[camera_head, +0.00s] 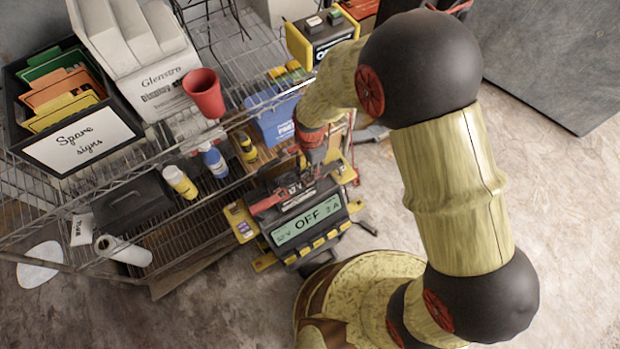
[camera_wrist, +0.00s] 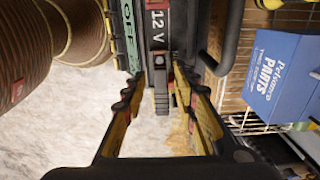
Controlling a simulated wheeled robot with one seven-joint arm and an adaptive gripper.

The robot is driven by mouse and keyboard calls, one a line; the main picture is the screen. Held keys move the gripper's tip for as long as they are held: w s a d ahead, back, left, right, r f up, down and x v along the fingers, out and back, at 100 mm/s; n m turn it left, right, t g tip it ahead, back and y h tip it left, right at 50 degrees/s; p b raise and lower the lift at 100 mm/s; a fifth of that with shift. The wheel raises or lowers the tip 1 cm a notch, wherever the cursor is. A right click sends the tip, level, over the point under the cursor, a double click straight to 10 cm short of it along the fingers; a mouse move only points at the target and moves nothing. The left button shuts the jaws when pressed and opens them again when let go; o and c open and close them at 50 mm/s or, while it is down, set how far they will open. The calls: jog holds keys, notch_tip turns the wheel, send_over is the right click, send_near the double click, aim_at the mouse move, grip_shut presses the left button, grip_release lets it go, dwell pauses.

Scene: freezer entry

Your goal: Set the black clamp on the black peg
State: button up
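The charger unit (camera_head: 308,228) with its lit "OFF" display stands at the lower shelf's right end; its display edge (camera_wrist: 127,30) and "12 V" label (camera_wrist: 158,28) also show in the wrist view. A red clamp (camera_head: 267,202) lies at its upper left in the head view. My gripper (camera_head: 312,158) is over the unit's far side. In the wrist view my gripper (camera_wrist: 160,85) is open, its fingers either side of a narrow dark part (camera_wrist: 160,98), with red beside it. I cannot tell whether this is the black clamp or the black peg; neither is clearly visible elsewhere.
A blue parts box (camera_head: 273,118) stands close to my gripper and also shows in the wrist view (camera_wrist: 285,75). Floor to the right is clear.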

aim_at(310, 176)
notch_tip(310, 176, down, 6)
jog(key=shift+f+b, duration=0.2)
jog(key=shift+b, duration=0.9)
jog(key=shift+r, duration=0.1)
jog(key=shift+c, duration=1)
grip_shut()
